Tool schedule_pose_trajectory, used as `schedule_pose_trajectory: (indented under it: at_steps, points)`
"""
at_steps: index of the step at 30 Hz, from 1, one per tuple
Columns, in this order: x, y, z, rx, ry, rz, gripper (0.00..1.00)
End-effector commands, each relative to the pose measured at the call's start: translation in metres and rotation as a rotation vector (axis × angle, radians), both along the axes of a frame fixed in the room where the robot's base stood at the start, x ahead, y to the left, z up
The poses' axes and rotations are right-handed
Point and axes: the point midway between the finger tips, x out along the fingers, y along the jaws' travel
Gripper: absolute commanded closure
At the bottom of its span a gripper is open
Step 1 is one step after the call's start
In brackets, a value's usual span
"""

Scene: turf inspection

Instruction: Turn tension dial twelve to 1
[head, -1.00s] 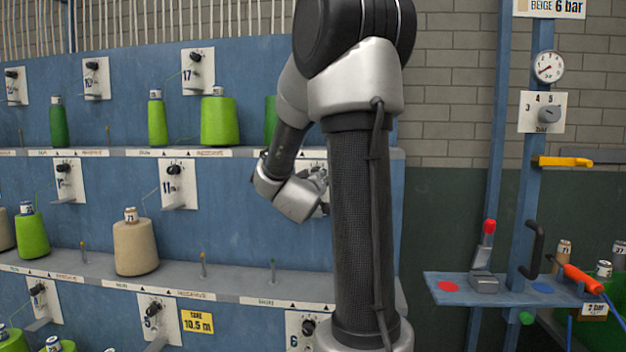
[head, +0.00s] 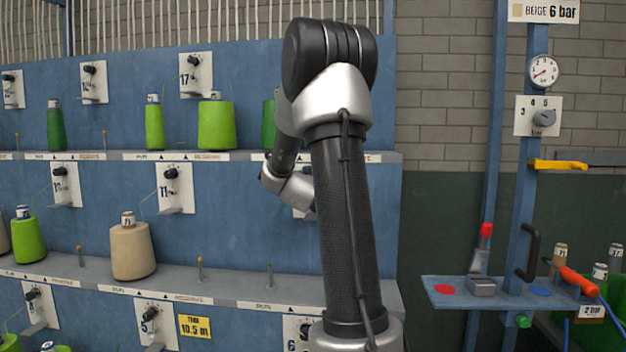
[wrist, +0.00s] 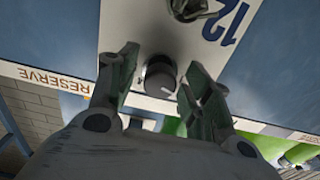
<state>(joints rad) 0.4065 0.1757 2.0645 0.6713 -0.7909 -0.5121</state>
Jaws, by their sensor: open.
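Tension dial twelve's white plate (wrist: 140,45) is in the wrist view, with a blue 12 that appears upside down. My gripper (wrist: 156,88) is open, with one green-grey finger on each side of the knob. Gaps show between fingers and knob; I cannot tell whether it is deep enough to surround the knob.
The blue rack holds other dials, such as eleven (head: 175,188) and seventeen (head: 196,75). A beige cone (head: 132,250) and several green cones stand on its shelves. A shelf ledge marked RESERVE (wrist: 50,80) runs close to my fingers. A small blue shelf (head: 465,292) is at right.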

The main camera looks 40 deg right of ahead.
Motion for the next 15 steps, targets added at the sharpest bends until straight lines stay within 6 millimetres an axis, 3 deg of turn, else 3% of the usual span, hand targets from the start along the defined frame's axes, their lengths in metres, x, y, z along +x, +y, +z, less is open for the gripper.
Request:
schedule_pose_trajectory:
  at_steps: [5,12,15]
  points:
    - [0.0000,0.0001,0.0000,0.000,0.000,0.000,0.52]
    - [0.0000,0.0004,0.0000,0.000,0.000,0.000,0.96]
    - [0.0000,0.0004,-0.0001,-0.002,0.002,0.000,0.96]
